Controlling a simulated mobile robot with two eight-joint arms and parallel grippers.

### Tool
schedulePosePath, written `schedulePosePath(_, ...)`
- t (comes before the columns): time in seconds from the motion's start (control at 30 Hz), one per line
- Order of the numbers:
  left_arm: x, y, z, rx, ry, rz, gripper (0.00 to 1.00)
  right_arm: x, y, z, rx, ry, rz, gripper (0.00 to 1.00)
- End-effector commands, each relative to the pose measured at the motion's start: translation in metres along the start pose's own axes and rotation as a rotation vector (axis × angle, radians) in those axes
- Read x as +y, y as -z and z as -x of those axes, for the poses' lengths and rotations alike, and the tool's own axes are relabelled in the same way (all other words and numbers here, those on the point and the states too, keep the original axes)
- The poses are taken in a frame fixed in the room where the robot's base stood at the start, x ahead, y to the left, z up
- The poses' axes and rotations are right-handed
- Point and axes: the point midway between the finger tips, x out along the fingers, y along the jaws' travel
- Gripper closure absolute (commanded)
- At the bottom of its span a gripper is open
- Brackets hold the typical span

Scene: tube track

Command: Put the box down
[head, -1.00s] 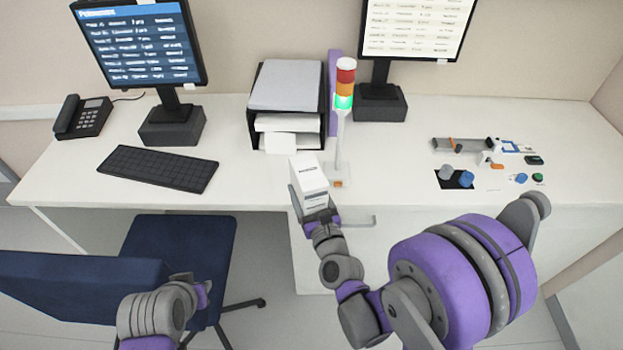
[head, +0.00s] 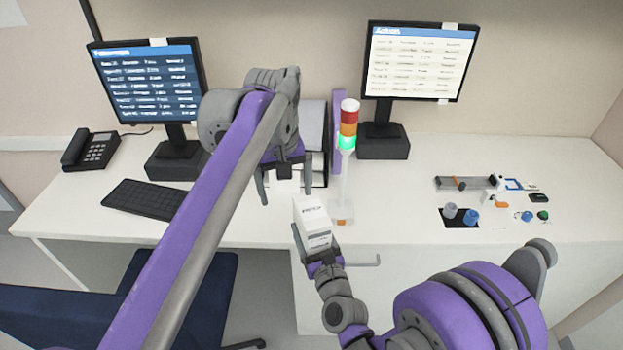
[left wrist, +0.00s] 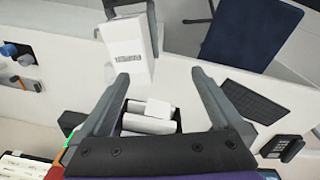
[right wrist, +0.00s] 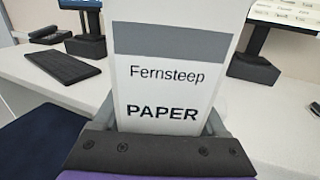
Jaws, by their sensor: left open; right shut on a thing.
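A white box (head: 313,222) is held upright in my right gripper (head: 322,250), near the front edge of the desk. In the right wrist view the box (right wrist: 165,75) reads "Fernsteep PAPER" and fills the space between the fingers. In the left wrist view the box (left wrist: 130,50) shows beyond my left fingertips, apart from them. My left gripper (head: 287,190) is open and empty, above the desk behind the box. In the left wrist view its fingers (left wrist: 160,85) are spread wide.
The white desk (head: 400,215) has clear room right of the signal light (head: 347,130). A keyboard (head: 145,199), a phone (head: 90,150) and two monitors stand on it. Small parts (head: 470,182) lie at the right. A paper tray (head: 318,130) is partly hidden behind my left arm.

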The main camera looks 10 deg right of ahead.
Motion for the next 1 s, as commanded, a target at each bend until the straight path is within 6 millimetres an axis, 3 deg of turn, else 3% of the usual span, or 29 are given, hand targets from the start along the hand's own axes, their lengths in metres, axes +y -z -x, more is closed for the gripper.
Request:
schedulePosePath(0.03, 0.015, 0.003, 0.002, -0.019, 0.009, 0.001, 0.00, 0.000, 0.000, 0.000, 0.000, 0.000, 0.000, 0.86)
schedulePosePath(0.2, 0.045, 0.005, 0.004, -0.062, 0.037, 0.017, 0.00, 0.000, 0.000, 0.000, 0.000, 0.000, 0.000, 0.86)
schedulePosePath(0.47, 0.057, 0.004, -0.002, -0.081, 0.051, 0.026, 0.00, 0.000, 0.000, 0.000, 0.000, 0.000, 0.000, 0.86)
schedulePosePath(1.0, 0.051, -0.003, -0.094, -0.080, 0.050, 0.027, 0.00, 0.000, 0.000, 0.000, 0.000, 0.000, 0.000, 0.86)
